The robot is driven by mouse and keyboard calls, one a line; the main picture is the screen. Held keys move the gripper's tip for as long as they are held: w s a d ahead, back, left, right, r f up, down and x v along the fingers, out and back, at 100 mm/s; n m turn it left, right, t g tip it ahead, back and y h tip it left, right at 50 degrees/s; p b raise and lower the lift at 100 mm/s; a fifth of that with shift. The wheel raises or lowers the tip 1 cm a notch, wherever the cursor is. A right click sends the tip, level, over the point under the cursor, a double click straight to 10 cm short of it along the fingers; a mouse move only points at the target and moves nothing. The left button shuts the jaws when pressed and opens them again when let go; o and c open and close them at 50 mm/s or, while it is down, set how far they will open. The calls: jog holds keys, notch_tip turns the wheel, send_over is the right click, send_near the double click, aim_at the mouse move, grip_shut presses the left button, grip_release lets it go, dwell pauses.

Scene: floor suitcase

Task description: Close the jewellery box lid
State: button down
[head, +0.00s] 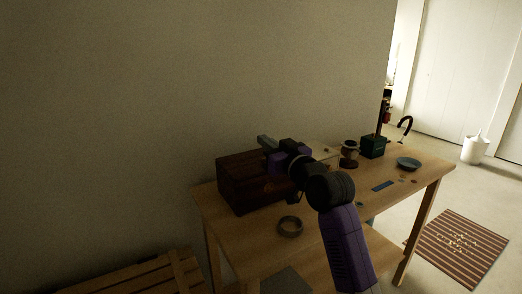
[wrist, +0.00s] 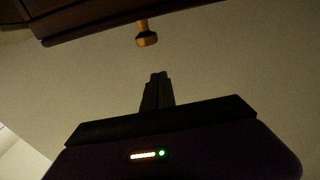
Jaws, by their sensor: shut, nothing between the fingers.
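The jewellery box (head: 236,190) is a dark reddish-brown wooden box at the left end of the wooden table, by the wall. My gripper (head: 265,141) is at the top of the box in the head view, and my wrist partly covers the box's right side. In the wrist view, a dark wooden edge of the box (wrist: 90,22) crosses the top, with a small gold knob (wrist: 146,39) sticking out from it. My gripper's fingers (wrist: 158,76) are shut and empty, a little below the knob in the picture and apart from it. I cannot tell the lid's exact angle.
On the table (head: 255,234) are a ring-shaped item (head: 290,227) in front of the box, a dark mug (head: 349,154), a dark green box (head: 373,147), a teal dish (head: 408,163) and a flat blue item (head: 383,185). A slatted wooden bench (head: 140,277) stands lower left.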

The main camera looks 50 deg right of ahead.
jog(key=shift+s+a+f+t+b, duration=0.1)
jog(key=shift+s+f+t+b, duration=0.2)
jog(key=shift+f+b, duration=0.3)
jog(key=shift+s+a+f+t+b, duration=0.1)
jog(key=shift+s+f+t+b, duration=0.2)
jog(key=shift+f+b, duration=0.3)
jog(key=shift+s+f+b, duration=0.2)
jog(key=shift+f+b, duration=0.1)
jog(key=shift+f, duration=0.05)
jog(key=shift+s+a+f+b, duration=0.1)
jog(key=shift+s+f+b, duration=0.2)
jog(key=shift+f+b, duration=0.25)
jog(key=shift+s+a+f+b, duration=0.1)
jog(key=shift+s+f+b, duration=0.15)
jog(key=shift+f+b, duration=0.3)
